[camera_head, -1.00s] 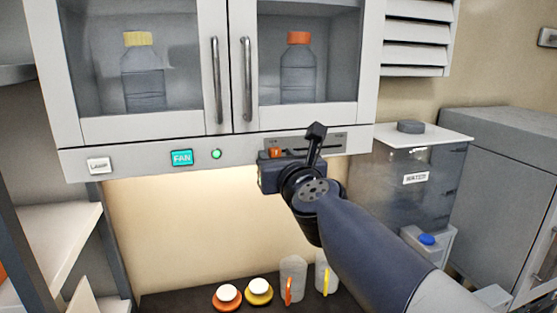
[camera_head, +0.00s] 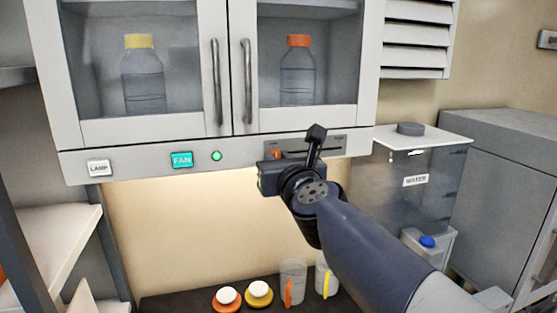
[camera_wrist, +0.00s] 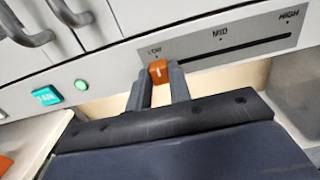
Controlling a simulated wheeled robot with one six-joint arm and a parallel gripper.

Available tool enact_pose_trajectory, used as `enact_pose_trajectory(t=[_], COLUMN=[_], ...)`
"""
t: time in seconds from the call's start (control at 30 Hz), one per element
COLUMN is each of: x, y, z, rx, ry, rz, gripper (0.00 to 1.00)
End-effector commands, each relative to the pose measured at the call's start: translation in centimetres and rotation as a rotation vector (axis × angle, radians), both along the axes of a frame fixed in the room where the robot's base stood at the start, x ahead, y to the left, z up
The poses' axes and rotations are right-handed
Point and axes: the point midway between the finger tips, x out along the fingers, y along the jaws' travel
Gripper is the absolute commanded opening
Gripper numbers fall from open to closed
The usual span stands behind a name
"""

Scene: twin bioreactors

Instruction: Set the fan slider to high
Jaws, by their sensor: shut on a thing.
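The fan slider is a grey panel (camera_wrist: 262,38) with a dark slot, marked LOW, MID and HIGH in the wrist view. Its orange knob (camera_wrist: 158,71) sits at the LOW end of the slot. My gripper (camera_wrist: 160,80) is shut on the knob, one finger on each side of it. In the head view my gripper (camera_head: 272,160) is at the left end of the slider panel (camera_head: 325,146), and the orange knob (camera_head: 276,154) shows only in part above it.
Left of the slider are a lit teal FAN button (camera_head: 181,160), a green light (camera_head: 216,156) and a white LAMP button (camera_head: 98,168). Cabinet doors with metal handles (camera_head: 247,80) are above. A water tank (camera_head: 400,195) stands to the right. Jars and capped items stand below.

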Motion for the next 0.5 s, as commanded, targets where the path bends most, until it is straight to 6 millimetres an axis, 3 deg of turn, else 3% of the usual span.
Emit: enact_pose_trajectory(t=[0.5], x=[0.4], y=[-1.5], z=[-0.2], rx=[0.001], ry=[0.0], rz=[-0.003], gripper=[0.0])
